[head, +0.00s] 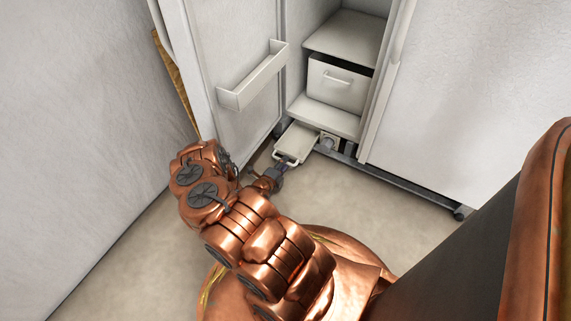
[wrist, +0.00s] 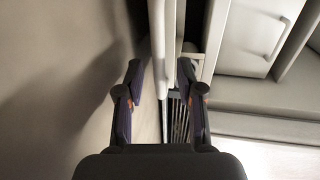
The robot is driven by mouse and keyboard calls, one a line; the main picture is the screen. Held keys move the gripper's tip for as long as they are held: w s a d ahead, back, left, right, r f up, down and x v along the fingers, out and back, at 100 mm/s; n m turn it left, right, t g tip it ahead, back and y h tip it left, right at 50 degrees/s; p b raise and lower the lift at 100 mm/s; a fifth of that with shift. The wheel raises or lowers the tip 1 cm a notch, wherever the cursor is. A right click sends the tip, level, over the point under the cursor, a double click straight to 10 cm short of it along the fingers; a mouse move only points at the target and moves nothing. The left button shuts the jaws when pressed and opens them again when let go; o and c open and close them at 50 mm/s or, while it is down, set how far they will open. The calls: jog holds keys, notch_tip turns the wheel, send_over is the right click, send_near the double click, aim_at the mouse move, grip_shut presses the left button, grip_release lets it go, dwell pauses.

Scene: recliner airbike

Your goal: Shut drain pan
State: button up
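The drain pan (head: 298,140) is a shallow pale tray with a handle-like front. In the head view it sticks out from under the open refrigerator compartment, low above the floor. My gripper (head: 286,161) is at the pan's front edge, and it partly covers that edge. In the wrist view my gripper (wrist: 162,82) has its two dark fingers spread apart. Pale upright edges show beyond and between them. I cannot tell which of these edges belongs to the pan, or whether a finger touches it.
The refrigerator door (head: 236,60) with its shelf bin (head: 253,78) stands open left of the pan. A drawer (head: 337,84) sits inside the compartment. A closed door (head: 455,100) is at right. The left wall (head: 70,100) is close; floor (head: 140,250) is clear.

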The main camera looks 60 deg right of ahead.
jog(key=shift+x, duration=0.95)
grip_shut()
